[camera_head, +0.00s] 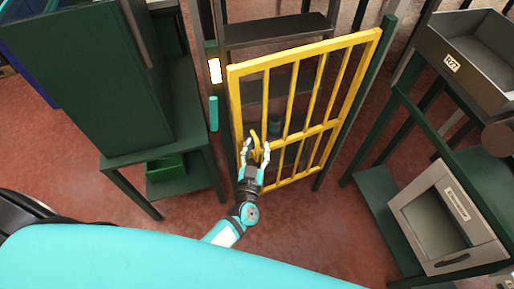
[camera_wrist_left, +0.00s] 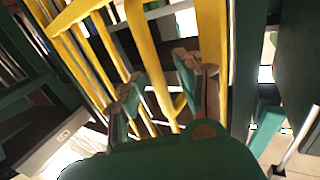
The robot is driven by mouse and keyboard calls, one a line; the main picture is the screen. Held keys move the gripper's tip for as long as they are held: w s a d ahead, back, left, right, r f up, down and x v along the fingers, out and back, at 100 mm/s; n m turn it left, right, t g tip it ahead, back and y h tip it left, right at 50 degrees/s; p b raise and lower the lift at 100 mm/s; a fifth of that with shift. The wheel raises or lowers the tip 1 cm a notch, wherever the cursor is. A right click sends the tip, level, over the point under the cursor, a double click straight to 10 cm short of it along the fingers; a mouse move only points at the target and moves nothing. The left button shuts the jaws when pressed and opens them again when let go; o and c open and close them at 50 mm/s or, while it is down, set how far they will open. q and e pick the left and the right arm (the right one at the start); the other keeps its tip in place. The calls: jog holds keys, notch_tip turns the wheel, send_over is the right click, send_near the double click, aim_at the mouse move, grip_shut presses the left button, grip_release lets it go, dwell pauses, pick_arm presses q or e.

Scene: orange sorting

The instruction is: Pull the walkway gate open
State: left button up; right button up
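The walkway gate (camera_head: 328,128) is a yellow barred frame in the middle of the head view, and its bars fill much of the left wrist view (camera_wrist_left: 82,12). A yellow handle (camera_head: 254,138) stands out from its lower left side. My left gripper (camera_head: 255,153) is at this handle, with its fingers spread. In the left wrist view the handle (camera_wrist_left: 160,75) runs between the two fingertips (camera_wrist_left: 160,90), with gaps showing on both sides. I cannot tell if either finger touches it. My right gripper is in neither view.
A dark green cabinet on a stand (camera_head: 150,160) is left of the gate, with a green bin (camera_head: 166,168) beneath. A post with a lit white panel (camera_head: 215,71) and a turquoise part (camera_head: 213,114) borders the gate. At right stands a rack with a grey tray (camera_head: 480,60).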

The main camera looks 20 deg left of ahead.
pick_arm(q)
grip_shut()
dwell(0.3)
dwell(0.3)
